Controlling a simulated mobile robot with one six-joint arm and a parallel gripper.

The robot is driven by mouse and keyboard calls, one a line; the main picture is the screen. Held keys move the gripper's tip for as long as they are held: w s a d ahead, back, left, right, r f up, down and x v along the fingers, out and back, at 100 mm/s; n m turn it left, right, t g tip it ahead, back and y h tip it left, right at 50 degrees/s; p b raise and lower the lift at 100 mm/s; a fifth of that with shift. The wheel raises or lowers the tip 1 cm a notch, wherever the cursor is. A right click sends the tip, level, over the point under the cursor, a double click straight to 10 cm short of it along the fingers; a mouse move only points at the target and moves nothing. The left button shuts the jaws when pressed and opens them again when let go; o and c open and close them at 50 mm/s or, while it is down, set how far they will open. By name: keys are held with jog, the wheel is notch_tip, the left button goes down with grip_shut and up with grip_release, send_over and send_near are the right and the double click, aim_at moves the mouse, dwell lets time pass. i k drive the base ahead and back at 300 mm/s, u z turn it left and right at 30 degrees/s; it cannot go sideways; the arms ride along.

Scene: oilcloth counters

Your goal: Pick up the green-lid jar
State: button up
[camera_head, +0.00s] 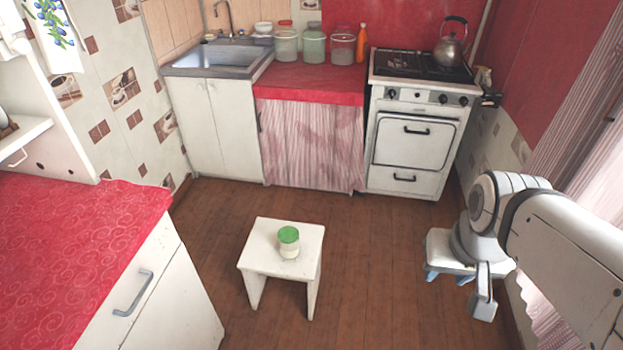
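The green-lid jar (289,242) stands upright on a small white stool (262,265) in the middle of the floor. Its lid is green and its body is pale. My gripper (482,300) hangs at the right side of the view, well to the right of the jar and apart from it. I see its end from above and behind. Its fingers do not show clearly enough to tell how far apart they are. The jar is in full view.
A red-topped counter (85,240) fills the left front. At the back are a sink (215,60), a red counter (305,82) with several jars and an orange bottle (362,43), and a white stove (415,140) with a kettle (451,48). Bare wooden floor (365,260) surrounds the stool.

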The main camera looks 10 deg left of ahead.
aim_at(288, 236)
jog(key=u, duration=0.35)
jog(key=k, duration=1.1)
jog(key=u, duration=0.9)
jog(key=i, duration=2)
jog(key=z, duration=1.35)
jog(key=i, duration=0.6)
jog(key=z, duration=0.3)
jog(key=k, duration=0.5)
jog(key=z, duration=0.2)
jog(key=i, duration=0.5)
jog(key=u, duration=0.2)
